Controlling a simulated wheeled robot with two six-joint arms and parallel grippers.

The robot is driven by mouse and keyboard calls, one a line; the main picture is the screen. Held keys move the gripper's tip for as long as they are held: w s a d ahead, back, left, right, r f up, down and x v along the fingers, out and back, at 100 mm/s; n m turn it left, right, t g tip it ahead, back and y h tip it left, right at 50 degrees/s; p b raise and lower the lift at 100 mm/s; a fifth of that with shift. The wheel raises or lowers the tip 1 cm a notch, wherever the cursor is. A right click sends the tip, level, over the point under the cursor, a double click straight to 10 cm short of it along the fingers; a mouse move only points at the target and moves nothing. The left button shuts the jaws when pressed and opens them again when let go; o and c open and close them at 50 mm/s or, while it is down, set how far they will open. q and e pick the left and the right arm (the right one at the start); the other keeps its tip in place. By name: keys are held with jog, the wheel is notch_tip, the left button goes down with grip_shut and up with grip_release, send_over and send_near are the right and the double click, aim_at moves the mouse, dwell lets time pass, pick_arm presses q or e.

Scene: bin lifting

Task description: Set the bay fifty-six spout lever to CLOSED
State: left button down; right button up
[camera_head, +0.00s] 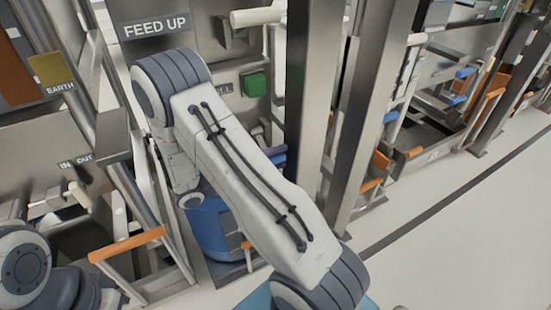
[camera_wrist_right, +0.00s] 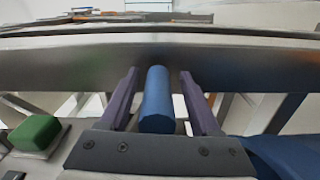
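In the right wrist view a blue cylindrical handle (camera_wrist_right: 157,100) points away from the camera toward a grey metal beam. My right gripper (camera_wrist_right: 160,85) has its two purple fingers on either side of this handle, with narrow gaps showing, so it looks open around it. In the head view my right arm hides most of that gripper; a bit of purple finger (camera_head: 273,150) shows beside the arm. No bay number or CLOSED mark is readable, so I cannot confirm which lever this is. My left arm is at the lower left; its gripper is out of view.
A green button (camera_head: 254,84) sits on the panel below the FEED UP sign (camera_head: 156,27); it also shows in the wrist view (camera_wrist_right: 36,132). A steel post (camera_head: 312,90) stands right of my arm. A blue bin (camera_head: 209,232) is below. Floor at the right is clear.

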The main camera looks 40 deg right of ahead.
jog(key=p+v, duration=0.2)
jog(key=v, duration=0.8)
jog(key=shift+a, duration=0.25)
jog(key=shift+w, duration=0.1)
dwell(0.3)
jog(key=s+a+r+n+t+y, duration=0.25)
jog(key=s+a+n+y, duration=0.25)
jog(key=s+a+y, duration=0.5)
jog(key=s+a+r+n+t+y, duration=0.25)
jog(key=s+a+n+y, duration=0.45)
jog(key=a, duration=0.5)
notch_tip(320, 180, up, 36)
jog(key=m+g+y+p, duration=0.1)
jog(key=p, duration=3.5)
jog(key=shift+s+r+y, duration=0.2)
jog(key=shift+s+y, duration=0.1)
jog(key=shift+s, duration=0.15)
